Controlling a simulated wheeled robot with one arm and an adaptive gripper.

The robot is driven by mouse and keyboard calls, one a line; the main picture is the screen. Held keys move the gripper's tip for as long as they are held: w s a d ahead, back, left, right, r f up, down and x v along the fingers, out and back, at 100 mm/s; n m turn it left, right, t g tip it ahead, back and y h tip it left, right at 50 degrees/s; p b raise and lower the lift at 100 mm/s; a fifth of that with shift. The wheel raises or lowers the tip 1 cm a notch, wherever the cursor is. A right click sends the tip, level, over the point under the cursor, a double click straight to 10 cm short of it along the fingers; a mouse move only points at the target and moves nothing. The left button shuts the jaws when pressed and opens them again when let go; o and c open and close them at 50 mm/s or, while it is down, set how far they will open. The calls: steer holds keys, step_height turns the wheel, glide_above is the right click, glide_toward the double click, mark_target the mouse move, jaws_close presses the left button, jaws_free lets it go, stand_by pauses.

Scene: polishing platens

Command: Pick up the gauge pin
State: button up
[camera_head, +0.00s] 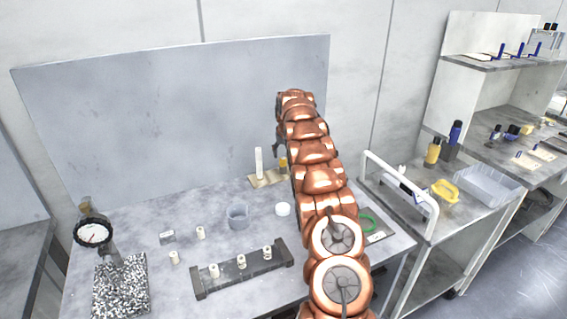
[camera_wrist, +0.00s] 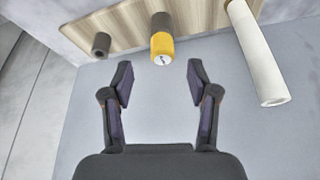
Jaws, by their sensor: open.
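A short yellow cylinder with a dark section (camera_wrist: 162,45), which looks like the gauge pin, stands on a wooden board (camera_wrist: 125,22) in the wrist view. Its marked pale end faces my camera. It also shows in the head view (camera_head: 283,163), partly hidden by my arm. My gripper (camera_wrist: 160,82) is open and empty, its two fingers apart. The yellow cylinder lies beyond the fingertips, roughly centred between them and not touched. In the head view my gripper is mostly hidden behind my arm.
A tall white cylinder (camera_wrist: 258,60) and a short dark peg (camera_wrist: 101,43) stand on either side of the yellow one. A grey cup (camera_head: 238,216), a white round lid (camera_head: 283,209), a dark rack (camera_head: 218,284) and a dial gauge (camera_head: 93,234) occupy the table.

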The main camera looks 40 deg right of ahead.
mark_target(283, 158)
steer(key=shift+p+x, duration=0.8)
steer(key=shift+x, duration=0.05)
steer(key=shift+p+x, duration=0.75)
steer(key=shift+x, duration=0.85)
steer(key=shift+w, duration=0.1)
jaws_close()
